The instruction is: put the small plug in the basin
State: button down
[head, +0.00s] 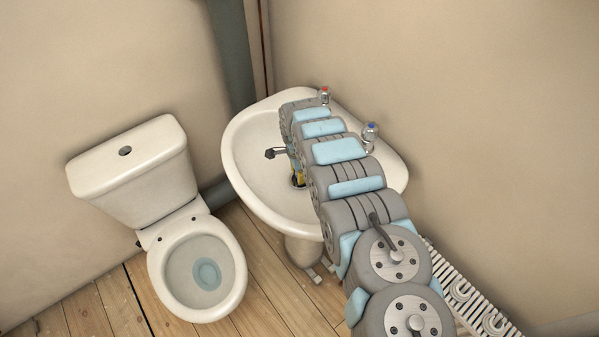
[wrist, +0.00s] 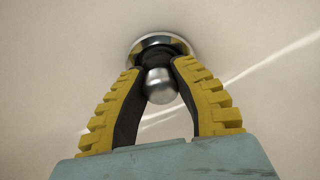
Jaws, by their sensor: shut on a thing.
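The small plug (wrist: 160,86) shows in the wrist view as a rounded metal knob on a dark body, held between the two yellow-and-black fingers of my gripper (wrist: 157,68). The plug is at a shiny metal ring, the drain (wrist: 160,41), in the white basin; I cannot tell how deep it sits in it. In the head view the white basin (head: 254,165) stands against the wall. My arm reaches over its right side, with the gripper (head: 297,178) low in the bowl. The plug is hidden there.
A white toilet (head: 172,262) with its bowl open stands left of the basin. Two taps stand on the basin's rim, one red-topped (head: 324,96) and one blue-topped (head: 371,136). A white ribbed radiator (head: 470,297) is at the lower right. The left part of the bowl is clear.

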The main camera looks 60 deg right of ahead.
jog(key=c, duration=0.8)
grip_release()
jog(key=shift+c, duration=0.2)
jog(key=shift+r, duration=0.1)
notch_tip(320, 180, up, 12)
jog(key=shift+a, duration=0.2)
jog(key=shift+w, duration=0.1)
dwell(0.5)
